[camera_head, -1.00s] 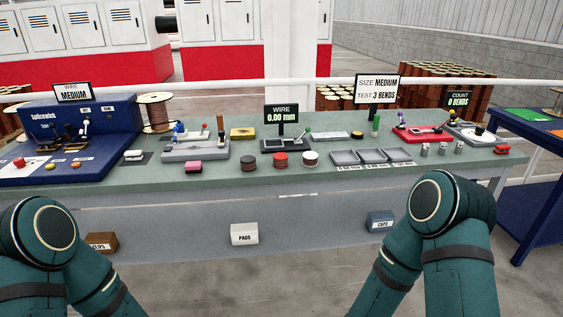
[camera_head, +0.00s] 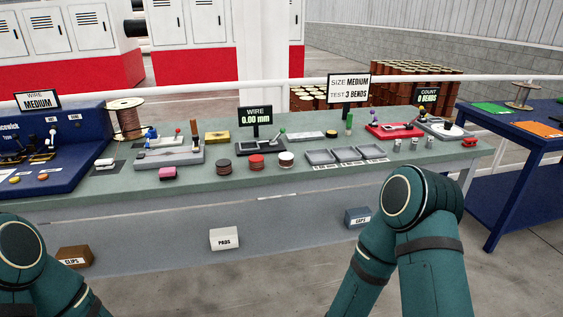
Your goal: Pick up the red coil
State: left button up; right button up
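The red coil (camera_head: 257,163) is a short round stack with a red top on the front part of the grey-green bench. It stands between a dark-topped coil (camera_head: 223,166) on its left and a white-topped coil (camera_head: 287,160) on its right, apart from both. Nothing covers it. Neither of my grippers is in view.
A wire gauge with a "0.00 mm" sign (camera_head: 255,116) stands behind the coils. A blue machine (camera_head: 70,145) fills the left end. A blue table (camera_head: 520,140) stands at right.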

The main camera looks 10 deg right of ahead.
aim_at(256, 161)
jog(key=i+z, duration=0.1)
jog(key=z, duration=0.6)
jog(key=i+j+z, duration=0.1)
jog(key=z, duration=0.25)
jog(key=i+j+z, duration=0.4)
jog(key=j, duration=0.15)
jog(key=i+j+z, duration=0.15)
jog(key=j, duration=0.15)
jog(key=k, duration=0.05)
